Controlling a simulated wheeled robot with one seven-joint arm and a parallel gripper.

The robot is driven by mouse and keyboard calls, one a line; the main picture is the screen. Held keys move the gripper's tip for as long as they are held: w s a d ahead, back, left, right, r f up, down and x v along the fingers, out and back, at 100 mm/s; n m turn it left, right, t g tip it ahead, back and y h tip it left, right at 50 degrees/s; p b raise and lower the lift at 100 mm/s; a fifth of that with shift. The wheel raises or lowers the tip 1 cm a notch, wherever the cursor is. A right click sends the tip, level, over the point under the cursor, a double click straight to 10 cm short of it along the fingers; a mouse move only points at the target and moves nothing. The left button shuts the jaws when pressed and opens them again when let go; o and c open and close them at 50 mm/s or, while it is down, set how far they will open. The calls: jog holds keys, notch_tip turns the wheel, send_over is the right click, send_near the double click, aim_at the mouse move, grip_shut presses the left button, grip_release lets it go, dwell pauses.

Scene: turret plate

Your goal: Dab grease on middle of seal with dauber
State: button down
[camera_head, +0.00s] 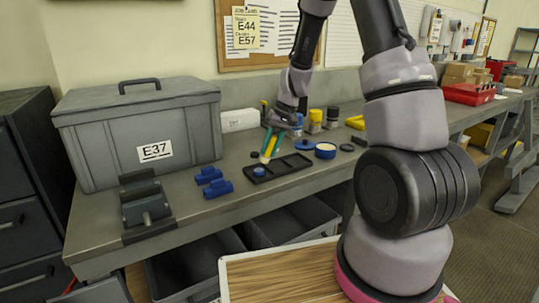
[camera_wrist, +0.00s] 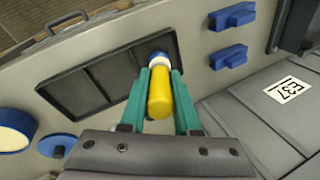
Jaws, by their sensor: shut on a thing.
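My gripper (camera_head: 270,146) has teal fingers and is shut on the yellow dauber, and it shows large in the wrist view (camera_wrist: 161,88). The yellow dauber (camera_wrist: 160,98) points down with its white tip towards the tray. A small round blue piece, apparently the seal (camera_head: 259,171), lies in the left end of the black tray (camera_head: 283,174). In the wrist view the white tip overlaps the blue seal (camera_wrist: 157,55) and hides part of it. I cannot tell whether they touch. An open blue tub (camera_head: 325,150) with white contents stands right of the tray.
A blue lid (camera_head: 303,144) lies behind the tray. Two blue blocks (camera_head: 212,180) and a dark grey fixture (camera_head: 145,205) are to the left. A big grey case (camera_head: 140,130) marked E37 stands behind them. Yellow-labelled and dark bottles (camera_head: 316,120) stand at the back.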

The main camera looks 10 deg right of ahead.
jog(key=shift+r, duration=2.45)
jog(key=shift+f, duration=0.15)
jog(key=shift+a+f, duration=0.1)
jog(key=shift+f, duration=0.25)
jog(key=shift+w+r, duration=0.1)
jog(key=shift+r, duration=0.05)
